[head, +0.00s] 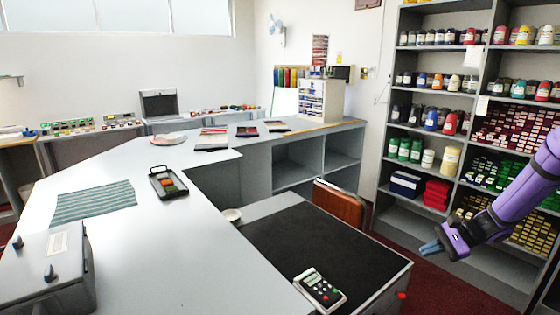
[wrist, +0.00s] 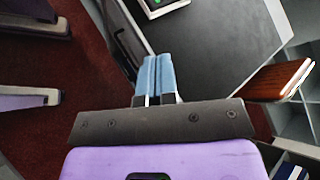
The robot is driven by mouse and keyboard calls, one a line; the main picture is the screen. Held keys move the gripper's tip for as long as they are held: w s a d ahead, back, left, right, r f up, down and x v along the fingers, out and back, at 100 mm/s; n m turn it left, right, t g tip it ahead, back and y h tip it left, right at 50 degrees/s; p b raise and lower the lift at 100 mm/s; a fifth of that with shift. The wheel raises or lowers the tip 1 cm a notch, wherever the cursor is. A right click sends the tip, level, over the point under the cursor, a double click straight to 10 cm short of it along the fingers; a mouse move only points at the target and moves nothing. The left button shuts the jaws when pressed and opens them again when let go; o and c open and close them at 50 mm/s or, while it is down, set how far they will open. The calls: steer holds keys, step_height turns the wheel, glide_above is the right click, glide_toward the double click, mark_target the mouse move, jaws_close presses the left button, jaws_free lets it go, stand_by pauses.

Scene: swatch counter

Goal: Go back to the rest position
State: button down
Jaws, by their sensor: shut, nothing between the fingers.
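My gripper (head: 431,247) is at the right of the head view, in front of the shelving and right of the desk. Its blue fingers are together with nothing between them. In the wrist view my gripper (wrist: 158,62) points toward the dark desk top and the red floor, with its two fingers side by side and touching. My purple arm reaches in from the right edge of the head view.
A black-topped desk (head: 330,245) holds a calculator (head: 320,289). A brown chair (head: 339,206) stands behind it. Tall shelves (head: 470,183) with jars stand behind my arm. A grey counter (head: 170,245) fills the left. Red floor lies between desk and shelves.

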steer(key=s+a+r+n+g+h, duration=0.1)
steer(key=s+a+r+n+h, duration=0.35)
steer(key=r, duration=0.55)
steer(key=s+a+r+n+h, duration=0.25)
steer(key=s+a+r, duration=0.25)
steer(key=s+r, duration=0.45)
steer(key=s+a+r+n+t+h, duration=0.1)
steer(key=s+r+n+t+h, duration=0.1)
steer(key=s+r, duration=0.3)
steer(key=s+a+r+n+t+h, duration=0.1)
steer(key=s+r+n, duration=0.3)
steer(key=s, duration=0.8)
steer(key=shift+s+r+t+h, duration=0.35)
steer(key=shift+r+t+h, duration=0.35)
steer(key=shift+r, duration=0.1)
steer(key=c, duration=1.8)
jaws_free()
